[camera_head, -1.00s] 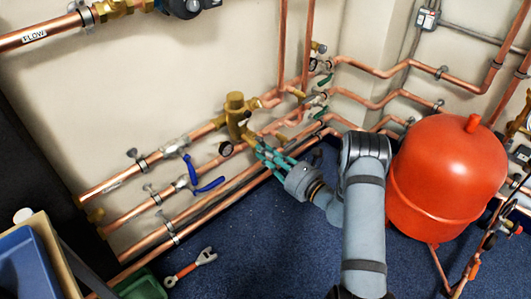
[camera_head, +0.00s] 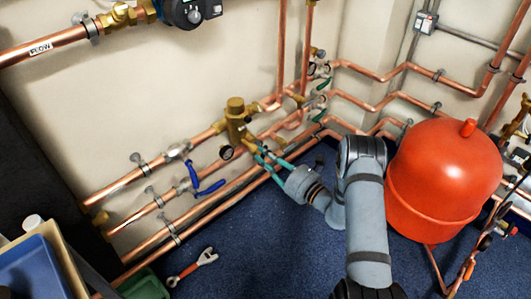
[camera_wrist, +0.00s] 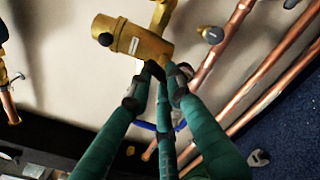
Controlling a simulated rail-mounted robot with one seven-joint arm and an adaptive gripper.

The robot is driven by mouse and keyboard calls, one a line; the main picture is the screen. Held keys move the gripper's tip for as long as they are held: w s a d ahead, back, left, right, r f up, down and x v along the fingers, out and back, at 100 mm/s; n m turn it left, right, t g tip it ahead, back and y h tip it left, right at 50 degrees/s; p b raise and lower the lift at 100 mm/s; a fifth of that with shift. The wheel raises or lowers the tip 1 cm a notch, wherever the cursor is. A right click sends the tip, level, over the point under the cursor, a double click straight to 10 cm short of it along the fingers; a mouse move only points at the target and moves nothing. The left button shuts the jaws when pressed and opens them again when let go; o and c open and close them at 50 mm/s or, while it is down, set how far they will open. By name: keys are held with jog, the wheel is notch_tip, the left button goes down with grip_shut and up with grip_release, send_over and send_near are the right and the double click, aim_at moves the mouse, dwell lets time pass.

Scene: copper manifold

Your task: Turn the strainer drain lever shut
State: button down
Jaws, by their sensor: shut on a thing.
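The brass strainer (camera_head: 237,118) is on the pipework at the lower wall, and its labelled body (camera_wrist: 135,42) fills the upper part of the wrist view. My gripper (camera_head: 261,152) is just below and right of the strainer. In the wrist view my gripper's green fingers (camera_wrist: 158,84) come together just under the strainer body. They are shut on a small dark part there, which looks like the drain lever (camera_wrist: 154,69). The fingers hide most of it, so its exact angle cannot be told.
Blue-handled valves (camera_head: 193,170) are on the copper pipes to the left. A red tank (camera_head: 445,180) stands right of my arm. A wrench (camera_head: 193,266) lies on the open blue floor (camera_head: 262,240).

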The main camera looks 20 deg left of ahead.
jog(key=shift+w+d+f+m+p, duration=0.1)
jog(key=shift+m+p, duration=0.45)
jog(key=shift+m, duration=1.65)
jog(key=shift+w+d+f+m+p, duration=0.15)
jog(key=shift+m+p, duration=0.45)
jog(key=shift+m, duration=1.6)
jog(key=shift+w+a+m+p, duration=0.1)
jog(key=shift+m+p, duration=0.45)
jog(key=shift+m, duration=1.95)
jog(key=c, duration=1.6)
grip_release()
jog(key=shift+c, duration=0.2)
jog(key=shift+d, duration=0.1)
jog(key=v, duration=1.2)
